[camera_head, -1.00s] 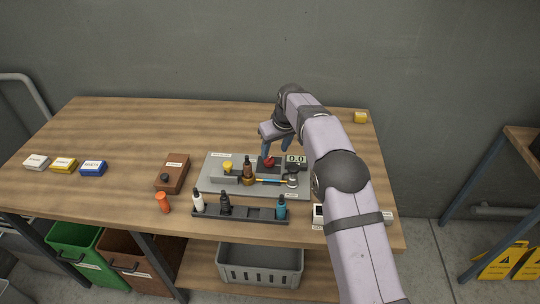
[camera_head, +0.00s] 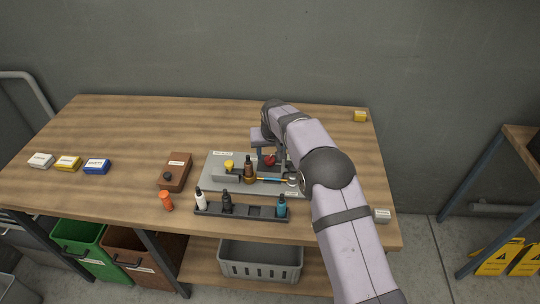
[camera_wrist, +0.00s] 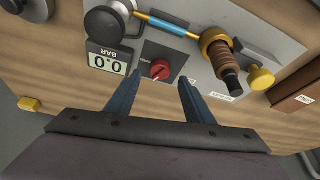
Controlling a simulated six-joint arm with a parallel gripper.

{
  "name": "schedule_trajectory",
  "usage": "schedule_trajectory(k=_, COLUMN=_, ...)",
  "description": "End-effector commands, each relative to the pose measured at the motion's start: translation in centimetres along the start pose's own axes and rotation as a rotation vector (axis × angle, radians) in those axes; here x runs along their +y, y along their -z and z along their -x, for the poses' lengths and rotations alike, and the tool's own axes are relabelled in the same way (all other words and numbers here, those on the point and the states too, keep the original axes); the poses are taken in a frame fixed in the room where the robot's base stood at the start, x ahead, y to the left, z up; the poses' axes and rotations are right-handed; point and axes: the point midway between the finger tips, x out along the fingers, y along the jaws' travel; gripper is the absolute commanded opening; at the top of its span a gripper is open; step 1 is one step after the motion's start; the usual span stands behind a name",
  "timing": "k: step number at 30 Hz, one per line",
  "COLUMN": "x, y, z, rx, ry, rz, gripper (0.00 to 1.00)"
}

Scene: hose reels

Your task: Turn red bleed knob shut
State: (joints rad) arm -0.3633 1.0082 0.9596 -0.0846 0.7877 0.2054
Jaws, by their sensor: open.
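The red bleed knob (camera_head: 269,160) sits on a dark block on the grey panel (camera_head: 212,178). In the wrist view the knob (camera_wrist: 160,70) shows a pale pointer mark on its face. My gripper (camera_wrist: 156,86) is open, its two blue-grey fingers on either side of the knob's position in the picture. The fingertips look close to the knob but I see no contact. In the head view my gripper (camera_head: 268,152) hangs over the knob, and my arm hides part of the panel. The gauge display (camera_wrist: 109,60) beside the knob reads 0.0 BAR.
The panel also carries a yellow knob (camera_wrist: 261,78), a brown fitting (camera_wrist: 222,58) and a blue tube (camera_wrist: 167,26). A rack (camera_head: 240,211) with several bottles stands in front. A brown box (camera_head: 175,172) and an orange bottle (camera_head: 167,201) stand left. The table's back left is clear.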

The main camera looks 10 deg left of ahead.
Motion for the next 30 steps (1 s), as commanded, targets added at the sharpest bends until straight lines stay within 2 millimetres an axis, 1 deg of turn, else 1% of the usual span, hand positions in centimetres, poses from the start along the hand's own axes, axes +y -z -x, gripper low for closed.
schedule_trajectory(k=6, x=0.0, y=0.0, z=-2.3, rx=-0.002, ry=0.0, rz=0.0, gripper=0.48)
schedule_trajectory(k=12, x=0.0, y=0.0, z=-3.6, rx=-0.001, ry=0.0, rz=0.0, gripper=0.48)
schedule_trajectory(k=18, x=0.0, y=0.0, z=-4.1, rx=0.001, ry=0.0, rz=0.0, gripper=0.48)
schedule_trajectory(k=25, x=0.0, y=0.0, z=-4.2, rx=0.001, ry=0.0, rz=0.0, gripper=0.48)
schedule_trajectory(k=26, x=0.0, y=0.0, z=-4.2, rx=0.001, ry=0.0, rz=0.0, gripper=0.43)
schedule_trajectory(k=27, x=0.0, y=0.0, z=-4.2, rx=0.001, ry=0.0, rz=0.0, gripper=0.33)
schedule_trajectory(k=29, x=0.0, y=0.0, z=-4.2, rx=0.001, ry=0.0, rz=0.0, gripper=0.19)
schedule_trajectory(k=30, x=0.0, y=0.0, z=-4.2, rx=0.001, ry=0.0, rz=0.0, gripper=0.1)
